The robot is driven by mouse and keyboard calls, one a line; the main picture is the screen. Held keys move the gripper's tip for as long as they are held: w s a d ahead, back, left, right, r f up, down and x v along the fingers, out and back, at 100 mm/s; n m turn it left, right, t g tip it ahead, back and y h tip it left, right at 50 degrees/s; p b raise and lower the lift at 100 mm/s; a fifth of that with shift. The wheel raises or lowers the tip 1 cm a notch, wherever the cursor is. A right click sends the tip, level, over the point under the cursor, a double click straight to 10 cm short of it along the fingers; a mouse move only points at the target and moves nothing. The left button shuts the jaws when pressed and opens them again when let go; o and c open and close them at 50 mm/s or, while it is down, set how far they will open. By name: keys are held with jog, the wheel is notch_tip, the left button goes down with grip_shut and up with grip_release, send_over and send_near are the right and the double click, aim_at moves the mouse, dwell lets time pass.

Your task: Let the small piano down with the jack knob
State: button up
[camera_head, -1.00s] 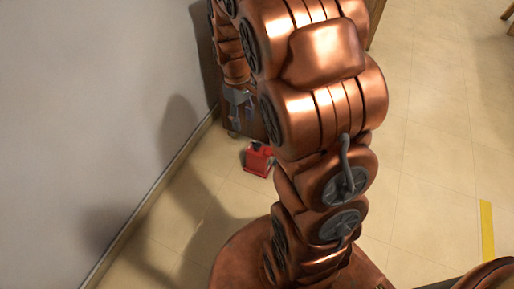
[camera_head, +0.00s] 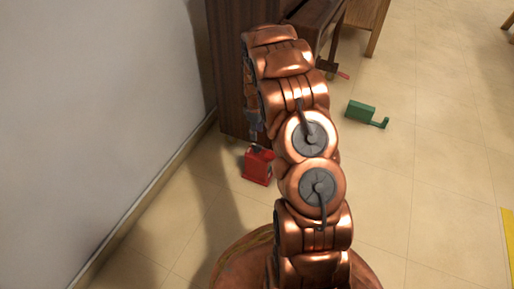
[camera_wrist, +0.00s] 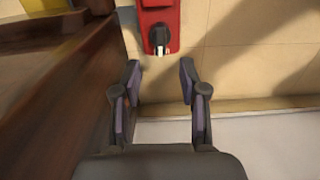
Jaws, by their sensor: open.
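The small piano is a dark wooden body (camera_head: 232,62) standing by the wall; its wooden side (camera_wrist: 60,105) fills the left of the wrist view. A red jack (camera_head: 257,170) stands on the floor at its foot. In the wrist view the red jack (camera_wrist: 159,14) is at the top centre, with a dark, pale-tipped knob (camera_wrist: 159,37) on its near end. My gripper (camera_wrist: 159,82) is open and empty. The knob lies ahead of the gap between the fingers, apart from them. In the head view my arm hides most of the gripper, close above the jack.
A green block-like object (camera_head: 362,111) with a hooked end lies on the floor right of my arm. A wooden piece with legs (camera_head: 367,14) stands at the back. The wall (camera_head: 90,110) and its skirting bound the left.

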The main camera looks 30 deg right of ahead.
aim_at(257, 145)
jog(key=shift+f+b, duration=1.7)
jog(key=shift+f, duration=2.3)
grip_shut()
